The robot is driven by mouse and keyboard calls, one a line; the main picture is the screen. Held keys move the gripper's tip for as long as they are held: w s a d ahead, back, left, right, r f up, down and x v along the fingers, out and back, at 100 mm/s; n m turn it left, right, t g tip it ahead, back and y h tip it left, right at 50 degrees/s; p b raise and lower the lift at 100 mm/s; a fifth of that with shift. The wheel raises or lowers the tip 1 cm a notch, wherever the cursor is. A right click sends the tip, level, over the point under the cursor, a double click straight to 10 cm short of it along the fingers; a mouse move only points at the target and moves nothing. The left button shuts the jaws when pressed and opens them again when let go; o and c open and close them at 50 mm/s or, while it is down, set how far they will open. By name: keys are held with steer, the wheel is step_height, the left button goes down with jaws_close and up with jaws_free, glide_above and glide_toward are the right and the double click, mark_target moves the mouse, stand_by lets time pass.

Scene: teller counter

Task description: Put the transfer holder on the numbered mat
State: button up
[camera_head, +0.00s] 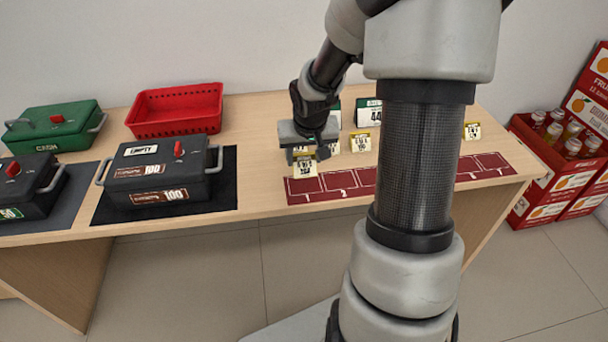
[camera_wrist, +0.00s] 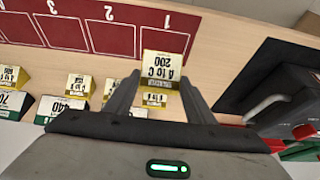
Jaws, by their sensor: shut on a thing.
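My gripper (camera_head: 303,155) is shut on a small yellow-and-white holder (camera_head: 305,168), which reads "A to C 200" upside down in the wrist view (camera_wrist: 164,70). The holder is upright between the fingertips. The red numbered mat (camera_head: 335,193) lies along the counter's front edge; in the head view the holder overlaps its left end, near square 1. My arm hides part of the mat.
Several other small holders (camera_head: 360,142) stand behind the mat. A black box (camera_head: 160,170) on a dark pad (camera_head: 222,190) stands to the left, with a red basket (camera_head: 175,112) and green box (camera_head: 52,125) behind. The mat's visible squares are empty.

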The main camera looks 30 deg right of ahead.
mark_target(305, 168)
steer(key=shift+f+b, duration=0.85)
steer(key=shift+f, duration=1.45)
steer(key=shift+f, duration=0.2)
steer(key=o, duration=1)
steer(key=shift+o, duration=0.2)
steer(key=p+v, duration=0.5)
steer(key=v, duration=0.7)
steer(key=shift+r, duration=0.2)
